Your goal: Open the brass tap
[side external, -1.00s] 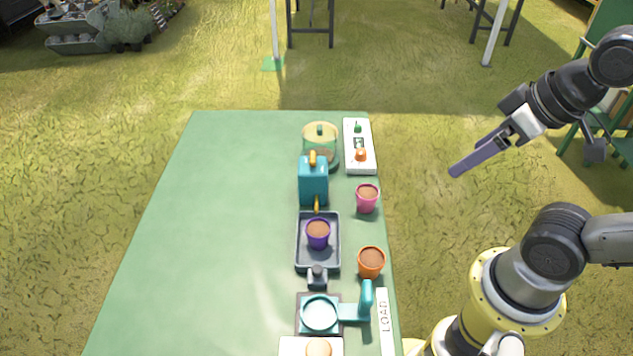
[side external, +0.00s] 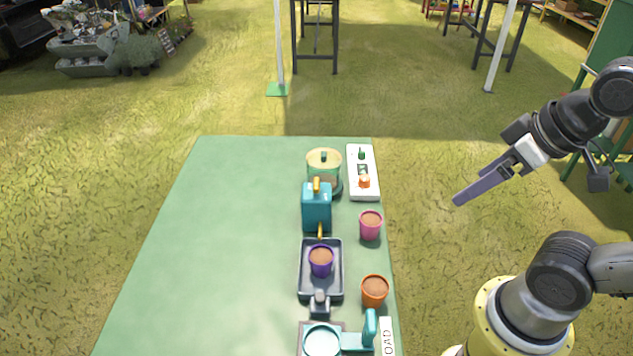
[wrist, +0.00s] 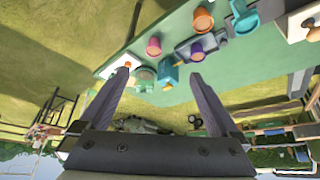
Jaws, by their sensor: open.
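The brass tap (side external: 320,231) sticks out of the near face of a teal tank (side external: 316,208) on the green table. A brass-coloured piece (side external: 316,185) also sits on top of the tank. A purple pot (side external: 321,262) filled with brown stands in a dark tray (side external: 305,287) in front of the tap. My gripper (side external: 457,200) is in the air right of the table, apart from the tank. In the wrist view its two fingers are spread and empty, with the teal tank (wrist: 168,74) beyond them. The tap is too small there to tell its setting.
A pink pot (side external: 370,225) and an orange pot (side external: 375,291) stand along the table's right edge. A clear greenish container (side external: 323,163) and a white panel (side external: 371,187) are behind. A teal stand (side external: 357,340) is at the front. The table's left half is clear.

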